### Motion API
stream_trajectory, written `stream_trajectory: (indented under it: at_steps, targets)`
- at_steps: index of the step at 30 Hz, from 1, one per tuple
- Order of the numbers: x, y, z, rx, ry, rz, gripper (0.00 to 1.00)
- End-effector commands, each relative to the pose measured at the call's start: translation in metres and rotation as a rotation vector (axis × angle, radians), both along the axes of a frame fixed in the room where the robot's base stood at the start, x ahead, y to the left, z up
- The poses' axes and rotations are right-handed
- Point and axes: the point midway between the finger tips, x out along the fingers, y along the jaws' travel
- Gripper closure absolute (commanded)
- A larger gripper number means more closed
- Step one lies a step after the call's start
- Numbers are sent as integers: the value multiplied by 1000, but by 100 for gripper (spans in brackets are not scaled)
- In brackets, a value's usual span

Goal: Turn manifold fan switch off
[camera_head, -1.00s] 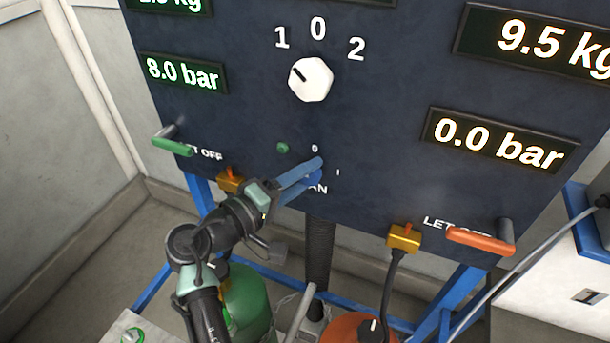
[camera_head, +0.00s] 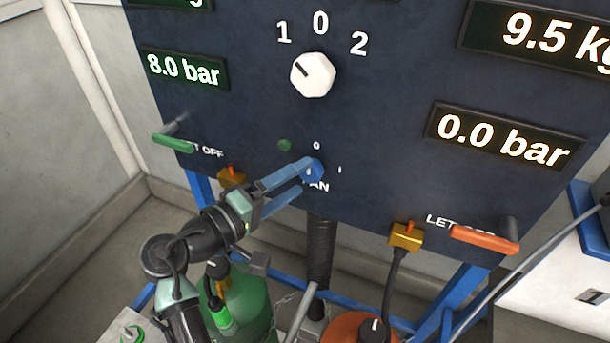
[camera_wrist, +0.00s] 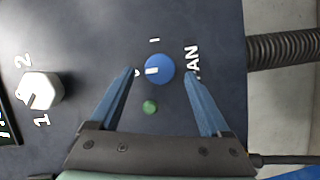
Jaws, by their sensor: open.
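The fan switch is a blue round knob (camera_head: 315,172) low on the dark panel, above the partly hidden "FAN" label. It also shows in the wrist view (camera_wrist: 160,69), where its white mark points toward the "0", which a fingertip partly covers, and not toward the "I". My gripper (camera_head: 303,176) is open in front of the panel. In the wrist view its blue fingers (camera_wrist: 158,70) appear on either side of the knob with gaps to it, and nothing is held. A dull green lamp (camera_head: 285,145) sits beside the knob.
A white selector knob (camera_head: 313,74) is above. A green handle (camera_head: 174,143) at the left and an orange handle (camera_head: 484,240) at the right stick out from the panel. A green cylinder (camera_head: 246,299) and a black hose (camera_head: 319,250) are below.

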Motion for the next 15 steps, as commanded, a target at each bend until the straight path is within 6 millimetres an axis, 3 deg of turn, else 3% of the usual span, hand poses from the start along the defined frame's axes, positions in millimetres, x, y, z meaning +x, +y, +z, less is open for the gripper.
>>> stream_trajectory:
  at_steps: [6,15]
  targets:
    - [-36,37,2,1,-1,6,19]
    - [-65,64,8,0,0,2,19]
